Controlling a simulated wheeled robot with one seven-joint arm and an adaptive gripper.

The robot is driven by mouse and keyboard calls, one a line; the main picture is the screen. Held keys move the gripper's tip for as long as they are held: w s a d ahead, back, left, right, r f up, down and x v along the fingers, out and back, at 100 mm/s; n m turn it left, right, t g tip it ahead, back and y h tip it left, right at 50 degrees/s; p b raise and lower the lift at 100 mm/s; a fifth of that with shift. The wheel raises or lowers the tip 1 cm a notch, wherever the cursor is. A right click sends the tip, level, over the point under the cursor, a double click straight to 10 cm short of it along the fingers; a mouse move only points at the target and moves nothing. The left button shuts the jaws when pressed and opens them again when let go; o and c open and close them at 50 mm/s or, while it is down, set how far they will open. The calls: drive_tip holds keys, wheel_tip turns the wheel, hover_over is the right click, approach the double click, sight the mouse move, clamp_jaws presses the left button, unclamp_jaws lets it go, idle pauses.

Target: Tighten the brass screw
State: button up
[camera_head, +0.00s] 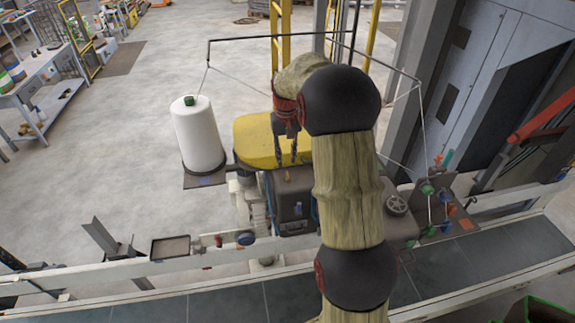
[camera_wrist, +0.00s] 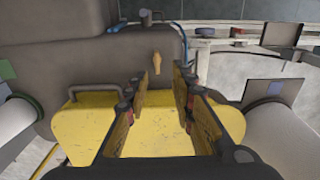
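The brass screw (camera_wrist: 155,61) shows in the wrist view as a small brass-coloured piece on the grey face of the machine (camera_wrist: 90,50). It stands upright in the picture, just beyond and between my fingertips. My gripper (camera_wrist: 161,82) is open, with its two fingers apart and nothing seen between them. The screw looks apart from both fingers. In the head view my gripper (camera_head: 288,150) hangs by the yellow cover (camera_head: 257,140), and my arm hides part of the machine.
A grey handle (camera_wrist: 88,92) and a blue hose (camera_wrist: 183,45) are close to my fingers. A white thread cone (camera_head: 197,135) stands left of the yellow cover. A thin dark frame (camera_head: 270,37) spans above, and a conveyor (camera_head: 200,300) runs along the front.

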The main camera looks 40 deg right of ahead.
sight(288, 178)
drive_tip(key=shift+w+d+f, duration=0.1)
drive_tip(key=shift+d+f, duration=0.3)
drive_tip(key=shift+f, duration=0.2)
drive_tip(key=shift+f+p, duration=0.55)
drive_tip(key=shift+f, duration=3)
drive_tip(key=shift+c, duration=0.9)
drive_tip(key=c, duration=0.4)
clamp_jaws()
